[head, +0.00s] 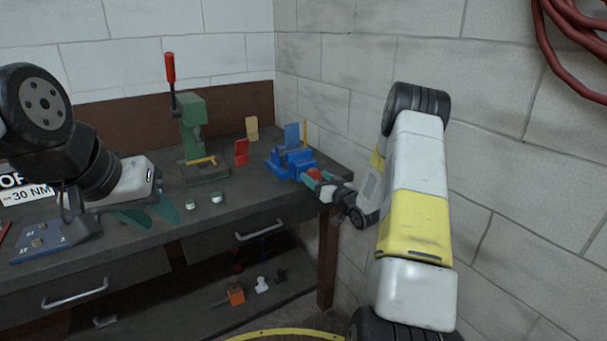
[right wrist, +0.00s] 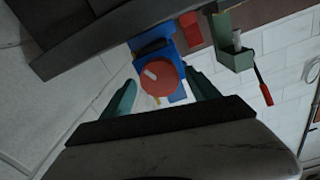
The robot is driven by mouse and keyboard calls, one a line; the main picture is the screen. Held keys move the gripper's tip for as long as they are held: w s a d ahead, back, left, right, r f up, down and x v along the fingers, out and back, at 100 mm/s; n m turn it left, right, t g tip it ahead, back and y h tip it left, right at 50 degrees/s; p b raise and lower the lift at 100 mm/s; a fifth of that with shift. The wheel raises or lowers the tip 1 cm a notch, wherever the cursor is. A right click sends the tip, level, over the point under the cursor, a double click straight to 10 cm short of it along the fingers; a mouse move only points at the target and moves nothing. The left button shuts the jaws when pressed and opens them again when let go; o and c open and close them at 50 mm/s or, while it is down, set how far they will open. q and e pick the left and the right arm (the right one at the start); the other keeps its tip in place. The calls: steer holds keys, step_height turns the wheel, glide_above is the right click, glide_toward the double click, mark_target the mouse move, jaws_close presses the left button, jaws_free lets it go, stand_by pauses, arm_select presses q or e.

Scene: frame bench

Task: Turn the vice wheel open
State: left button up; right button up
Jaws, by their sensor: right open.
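The blue vice (head: 290,162) stands at the right end of the dark bench. Its red wheel (head: 314,175) faces my right arm and shows as a round disc with a pale handle knob in the right wrist view (right wrist: 160,80). My right gripper (head: 320,183) is open at the wheel, its teal fingers on either side of the red disc in the wrist view (right wrist: 160,77). Whether the fingers touch it I cannot tell. My left gripper (head: 152,217) is open and empty over the bench's front edge, far left of the vice.
A green press (head: 194,125) with a red lever stands left of the vice. A red block (head: 241,151) and a tan block (head: 252,128) are between them. Small white discs (head: 216,197) lie near the front. The brick wall is close on the right.

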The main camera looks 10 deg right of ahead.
steer(key=shift+x, duration=0.8)
steer(key=c, duration=1.4)
steer(key=shift+n, duration=0.3)
steer(key=n, duration=0.2)
steer(key=shift+s+a+n, duration=0.1)
steer(key=shift+n, duration=0.2)
steer(key=shift+o, duration=0.2)
steer(key=shift+n, duration=1.5)
steer(key=shift+a+r, duration=0.1)
